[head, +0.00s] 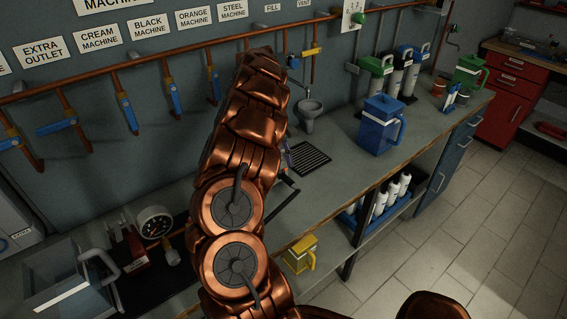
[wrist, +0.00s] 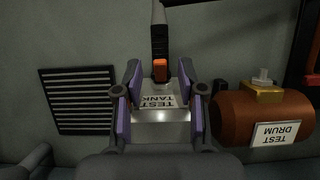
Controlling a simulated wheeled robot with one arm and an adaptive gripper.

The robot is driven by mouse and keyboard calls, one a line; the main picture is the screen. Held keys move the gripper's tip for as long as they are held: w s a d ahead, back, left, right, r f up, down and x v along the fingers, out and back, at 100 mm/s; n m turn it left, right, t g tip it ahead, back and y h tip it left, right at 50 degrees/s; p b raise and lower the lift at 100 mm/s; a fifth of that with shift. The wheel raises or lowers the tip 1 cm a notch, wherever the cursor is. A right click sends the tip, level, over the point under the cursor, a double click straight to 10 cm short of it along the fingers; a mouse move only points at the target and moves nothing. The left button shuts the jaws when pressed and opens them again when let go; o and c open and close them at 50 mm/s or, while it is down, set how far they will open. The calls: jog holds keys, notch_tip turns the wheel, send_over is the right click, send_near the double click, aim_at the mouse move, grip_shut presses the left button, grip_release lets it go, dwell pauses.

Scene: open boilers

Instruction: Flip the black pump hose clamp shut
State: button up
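My gripper (wrist: 159,88) is open in the wrist view, with a purple-padded finger on each side and a clear gap between them. Behind the gap is a pale surface with a TEST TANK label (wrist: 158,101). A dark upright rod (wrist: 159,32) with an orange block (wrist: 160,70) at its lower end stands just beyond the fingertips; I cannot tell whether it is the black pump hose clamp. I cannot make out that clamp for certain in either view. In the head view my copper arm hides most of the gripper, which is over the bench near the black grate (head: 306,159).
A copper TEST DRUM (wrist: 236,117) lies right of my gripper in the wrist view. A blue jug (head: 377,128) stands on the bench (head: 345,165), with pump bottles (head: 400,72) behind it. A gauge (head: 154,222) is at the lower left. Pipes run along the wall.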

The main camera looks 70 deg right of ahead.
jog(key=shift+s+a+f, duration=0.1)
jog(key=shift+s+f, duration=0.1)
jog(key=shift+f, duration=0.35)
grip_shut()
